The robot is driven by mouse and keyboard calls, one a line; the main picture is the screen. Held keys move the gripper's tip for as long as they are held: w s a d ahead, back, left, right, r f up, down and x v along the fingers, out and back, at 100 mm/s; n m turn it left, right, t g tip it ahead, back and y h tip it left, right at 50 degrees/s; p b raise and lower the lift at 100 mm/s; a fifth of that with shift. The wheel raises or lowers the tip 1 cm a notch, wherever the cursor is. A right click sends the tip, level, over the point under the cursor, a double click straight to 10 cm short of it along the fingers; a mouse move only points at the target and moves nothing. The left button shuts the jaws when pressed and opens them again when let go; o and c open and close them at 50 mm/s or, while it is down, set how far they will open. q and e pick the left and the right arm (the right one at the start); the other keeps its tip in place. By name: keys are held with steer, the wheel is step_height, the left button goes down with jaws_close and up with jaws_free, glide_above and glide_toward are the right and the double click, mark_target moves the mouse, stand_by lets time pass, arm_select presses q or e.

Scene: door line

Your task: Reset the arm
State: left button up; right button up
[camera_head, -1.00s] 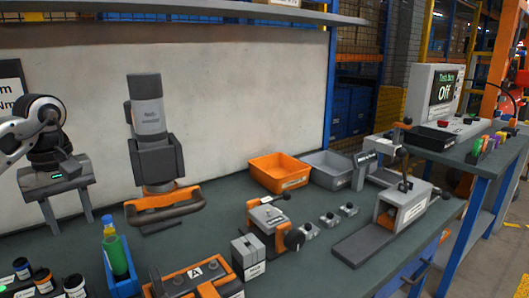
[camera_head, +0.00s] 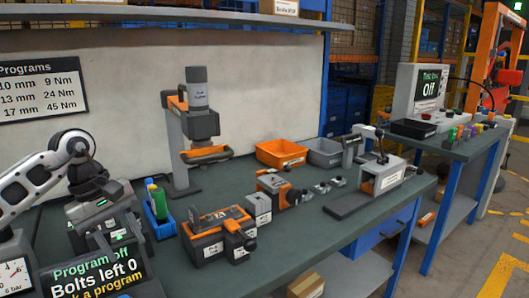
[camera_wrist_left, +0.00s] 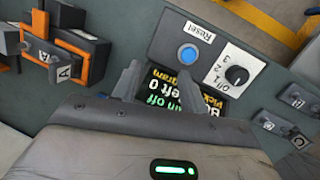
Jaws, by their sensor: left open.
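The blue reset button (camera_wrist_left: 188,54), beside a label reading "Reset", is on a grey panel (camera_wrist_left: 211,32) in the left wrist view. On the same panel is a black selector dial (camera_wrist_left: 237,75) marked Off, 1, 2, 3. My left gripper (camera_wrist_left: 158,88) is open and empty, its fingers pointing toward the panel, apart from the button. In the head view my left gripper (camera_head: 106,232) hangs at the lower left, above a display (camera_head: 97,278) reading "Program off, Bolts left 0". The button and dial cannot be made out in the head view. My right gripper is not in view.
Orange-black fixtures (camera_head: 216,237) stand right of the gripper, with a blue holder (camera_head: 160,226) of bottles nearby. A grey upright tool (camera_head: 199,120) stands behind. An orange bin (camera_head: 281,153) and a grey bin (camera_head: 323,152) sit further right.

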arm_select(q)
steer(key=s+d+f+n+t+h, duration=0.1)
steer(key=s+d+n+t+h, duration=0.15)
steer(key=d+n+h, duration=0.85)
steer(key=s+d+f+n+t+h, duration=0.15)
steer(key=s+d+n+h, duration=0.45)
steer(key=d, duration=1)
steer(key=w+a+f+n+t+y, duration=0.1)
steer(key=a+f+n+t+y, duration=0.2)
steer(key=n, duration=0.6)
steer(key=a+f+n+t+y, duration=0.1)
steer(key=n+t+y, duration=0.4)
steer(key=n, duration=0.4)
steer(key=w+a+f+n+t+y, duration=0.1)
steer(key=a+f+n+t+y, duration=0.15)
steer(key=n+t, duration=0.45)
steer(key=s+a+f+n+g+y, duration=0.3)
steer(key=s+f+n+g+y, duration=0.3)
steer(key=s+f+n, duration=0.6)
step_height(320, 180, down, 3)
steer(key=n+g, duration=0.2)
steer(key=n, duration=0.3)
steer(key=shift+s+f+n+g, duration=0.2)
steer(key=shift+n+g, duration=0.1)
steer(key=shift+n, duration=0.1)
steer(key=shift+a, duration=0.1)
